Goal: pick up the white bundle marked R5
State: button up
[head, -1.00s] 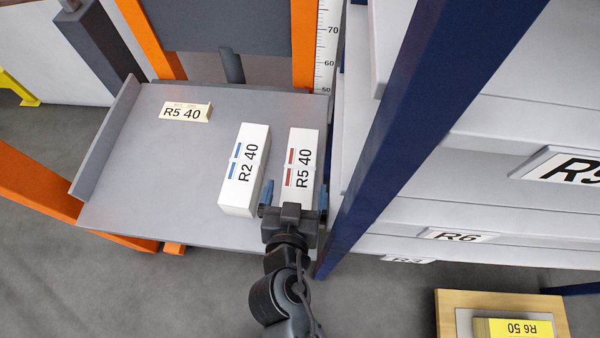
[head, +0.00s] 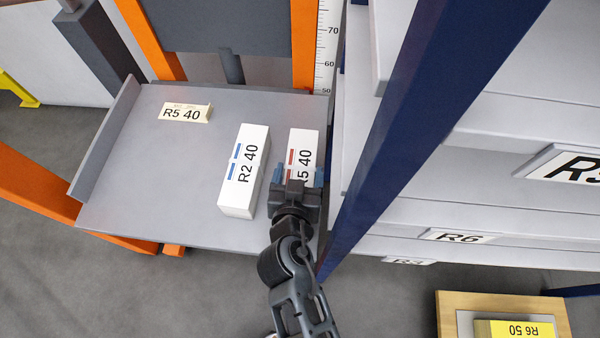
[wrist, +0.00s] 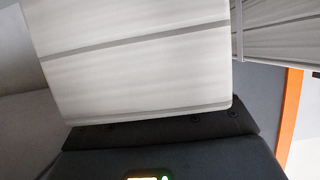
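The white bundle marked R5 40 with red bars (head: 303,150) lies on the grey platform at its right side. My gripper (head: 298,177) is at its near end, with one blue-grey finger close against each long side; the gap between them matches the bundle's width, so it looks shut on it. My gripper hides the near part of the bundle and part of its label. In the wrist view the strapped white bundle (wrist: 130,70) fills the middle, right in front of the dark palm; the fingers do not show there. The bundle appears to rest on the platform.
A white R2 40 bundle with blue bars (head: 244,172) lies close to the left. A small cream R5 40 bundle (head: 184,113) lies at the platform's (head: 165,180) back left. A dark blue post (head: 425,110) and shelving stand close on the right. The platform's left half is mostly clear.

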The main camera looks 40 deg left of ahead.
jog(key=c, duration=1.3)
jog(key=shift+r, duration=0.15)
grip_shut()
jog(key=shift+r, duration=0.15)
